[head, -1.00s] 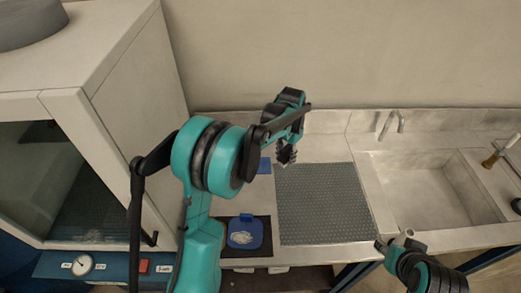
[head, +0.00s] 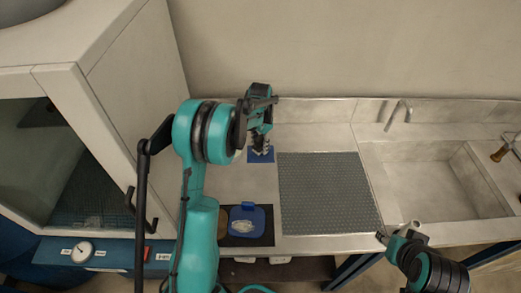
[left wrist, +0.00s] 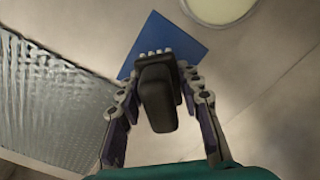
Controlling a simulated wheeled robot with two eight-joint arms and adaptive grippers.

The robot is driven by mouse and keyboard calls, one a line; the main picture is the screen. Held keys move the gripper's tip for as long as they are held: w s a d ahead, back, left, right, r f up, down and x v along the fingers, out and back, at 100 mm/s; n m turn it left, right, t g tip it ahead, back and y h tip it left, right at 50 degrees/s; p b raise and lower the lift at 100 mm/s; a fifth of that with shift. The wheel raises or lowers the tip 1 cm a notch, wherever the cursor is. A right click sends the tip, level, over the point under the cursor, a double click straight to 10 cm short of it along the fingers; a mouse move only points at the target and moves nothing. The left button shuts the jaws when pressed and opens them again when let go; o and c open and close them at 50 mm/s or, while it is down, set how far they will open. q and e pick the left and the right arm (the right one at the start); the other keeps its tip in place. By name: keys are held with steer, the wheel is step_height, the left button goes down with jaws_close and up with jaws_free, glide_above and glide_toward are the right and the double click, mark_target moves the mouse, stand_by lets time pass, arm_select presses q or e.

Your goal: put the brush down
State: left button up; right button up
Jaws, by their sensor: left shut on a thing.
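My left gripper (head: 260,142) is over the small blue pad (head: 268,157) at the back of the bench, left of the grey mat. In the left wrist view my left gripper (left wrist: 160,105) is shut on the dark brush (left wrist: 157,95), one finger on each side. Pale tufts show at the brush's far end, in front of the blue pad (left wrist: 190,45). I cannot tell whether the brush touches the pad. In the head view the brush is mostly hidden by the gripper. My right gripper (head: 390,238) is at the bench's front edge; its jaws are unclear.
A grey textured mat (head: 330,195) lies right of the pad, with a sink (head: 430,190) and tap (head: 398,112) beyond. A dark mat (head: 262,240) with a blue dish (head: 250,222) is nearer the front edge. A glass-fronted cabinet (head: 130,110) stands at the left.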

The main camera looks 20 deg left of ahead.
arm_select(q)
step_height(320, 180, down, 2)
steer(key=shift+f, duration=0.25)
steer(key=shift+f+b, duration=0.15)
steer(key=shift+b, duration=0.2)
steer(key=o, duration=1.1)
